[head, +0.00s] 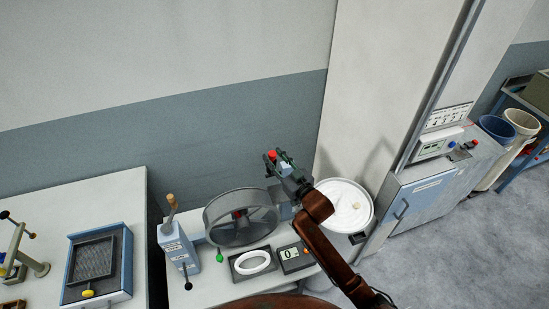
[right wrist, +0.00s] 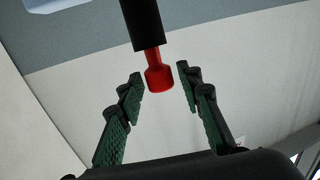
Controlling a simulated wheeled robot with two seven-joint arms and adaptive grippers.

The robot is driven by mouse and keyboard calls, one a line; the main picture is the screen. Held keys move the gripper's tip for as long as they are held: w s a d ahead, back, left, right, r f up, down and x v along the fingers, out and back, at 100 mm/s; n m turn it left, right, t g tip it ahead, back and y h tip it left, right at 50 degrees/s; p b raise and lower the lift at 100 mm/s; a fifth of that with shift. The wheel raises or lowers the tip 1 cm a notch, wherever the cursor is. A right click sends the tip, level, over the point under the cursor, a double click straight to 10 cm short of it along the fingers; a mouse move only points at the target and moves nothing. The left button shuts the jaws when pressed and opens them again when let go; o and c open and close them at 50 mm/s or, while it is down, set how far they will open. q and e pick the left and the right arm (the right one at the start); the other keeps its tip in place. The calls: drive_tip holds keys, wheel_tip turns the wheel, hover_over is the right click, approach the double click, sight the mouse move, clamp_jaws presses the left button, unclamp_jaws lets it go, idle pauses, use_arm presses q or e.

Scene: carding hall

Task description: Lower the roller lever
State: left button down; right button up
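A lever with a red end (head: 271,154) stands up behind the right side of the grey drum (head: 218,210). In the right wrist view its red end (right wrist: 158,78) and black shaft (right wrist: 142,22) show between and beyond my fingertips. My right gripper (head: 281,160) is beside the red end in the head view. In the wrist view the right gripper (right wrist: 158,82) is open, with a gap on both sides of the red part. I see no contact. The lever's lower part is hidden by my gripper and arm. My left gripper is out of view.
A white round tub (head: 352,205) is to the right, by the pale column (head: 365,90). The wall is close behind.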

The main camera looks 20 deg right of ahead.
clamp_jaws()
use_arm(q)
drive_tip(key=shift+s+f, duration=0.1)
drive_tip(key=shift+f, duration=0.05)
use_arm(e)
drive_tip(key=shift+f, duration=0.1)
